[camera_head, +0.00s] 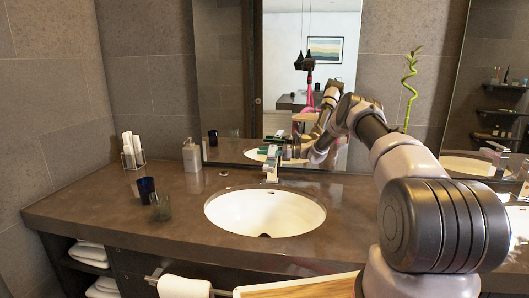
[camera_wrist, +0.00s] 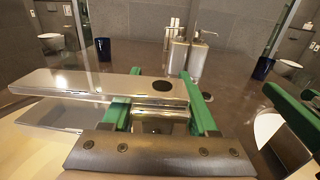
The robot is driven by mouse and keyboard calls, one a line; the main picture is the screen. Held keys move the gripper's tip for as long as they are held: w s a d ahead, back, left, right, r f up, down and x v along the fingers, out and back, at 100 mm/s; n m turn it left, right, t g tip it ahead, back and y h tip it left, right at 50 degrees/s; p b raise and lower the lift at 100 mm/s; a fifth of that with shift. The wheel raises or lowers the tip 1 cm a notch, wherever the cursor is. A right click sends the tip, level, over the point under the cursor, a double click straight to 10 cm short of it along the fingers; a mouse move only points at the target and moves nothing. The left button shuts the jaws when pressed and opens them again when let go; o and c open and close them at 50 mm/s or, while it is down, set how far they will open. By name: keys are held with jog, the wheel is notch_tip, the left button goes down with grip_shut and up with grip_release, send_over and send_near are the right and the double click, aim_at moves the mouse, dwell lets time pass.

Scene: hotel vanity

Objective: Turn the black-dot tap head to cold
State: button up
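The tap (camera_head: 272,168) stands behind the basin in the head view. In the wrist view its head is a flat metal plate (camera_wrist: 90,84) with a black dot (camera_wrist: 162,85) near its right end. The plate points left, above a second, lower metal plate (camera_wrist: 62,116). My gripper (camera_head: 268,151) is at the top of the tap. In the wrist view its green fingers (camera_wrist: 162,100) stand apart. The left finger passes below the plate and is partly hidden by it. The right finger is beside the dotted end. Whether either finger touches the tap is hard to tell.
The white basin (camera_head: 265,212) lies in front of the tap. A soap dispenser (camera_head: 192,155), a blue cup (camera_head: 146,190), a glass (camera_head: 161,207) and a holder with white rolls (camera_head: 132,155) stand to the left. A mirror (camera_head: 225,90) rises close behind the tap.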

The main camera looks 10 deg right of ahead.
jog(key=shift+o, duration=1.2)
jog(key=v, duration=1)
jog(key=shift+d, duration=0.4)
